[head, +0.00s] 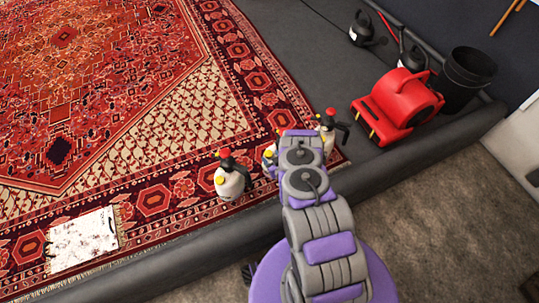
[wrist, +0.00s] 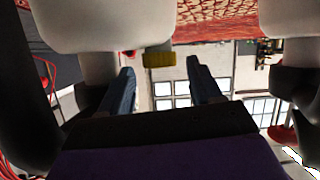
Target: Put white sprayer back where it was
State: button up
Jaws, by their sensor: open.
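Several white sprayers with red tops and black handles stand on the red patterned rug (head: 200,118) near its edge. One sprayer (head: 230,181) with a yellow knob is left of my arm. Another sprayer (head: 268,155) is mostly hidden behind my arm. A third sprayer (head: 327,132) shows just right of the arm's end. In the wrist view my gripper (wrist: 160,72) is open, with nothing visibly clamped between its fingers. One white sprayer body (wrist: 95,22) is close on the left, with a yellow knob (wrist: 159,56) near the fingertips. Another body (wrist: 290,22) is close on the right. The head view hides my fingers.
A red blower (head: 402,103) and a black bucket (head: 470,72) stand at the right. A dark padded curb (head: 200,235) runs along the pit's near edge. A white stained patch (head: 84,240) lies at the rug's lower left.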

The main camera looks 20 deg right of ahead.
jog(key=p+v, duration=0.3)
jog(key=v, duration=0.6)
jog(key=w+a+r+g, duration=0.4)
jog(key=w+r, duration=0.6)
jog(key=r, duration=0.5)
jog(key=s+a+r+g, duration=0.1)
jog(key=s+r+g, duration=0.15)
jog(key=r, duration=0.55)
jog(key=s+a+r+g, duration=0.1)
jog(key=s+a+r, duration=0.15)
jog(key=r, duration=0.65)
jog(key=s+r+g+h, duration=0.1)
jog(key=s+r+g, duration=0.3)
jog(key=s+r, duration=0.95)
jog(key=s+r+g, duration=0.1)
jog(key=s+r, duration=0.2)
jog(key=s, duration=0.6)
jog(key=s+a+r+m+g, duration=0.1)
jog(key=s+r, duration=0.2)
jog(key=s, duration=0.6)
jog(key=s+r+m+g, duration=0.1)
jog(key=s+r, duration=0.3)
jog(key=s, duration=0.5)
jog(key=shift+a+g+h, duration=0.3)
jog(key=shift+a+g, duration=0.05)
jog(key=shift+r, duration=0.1)
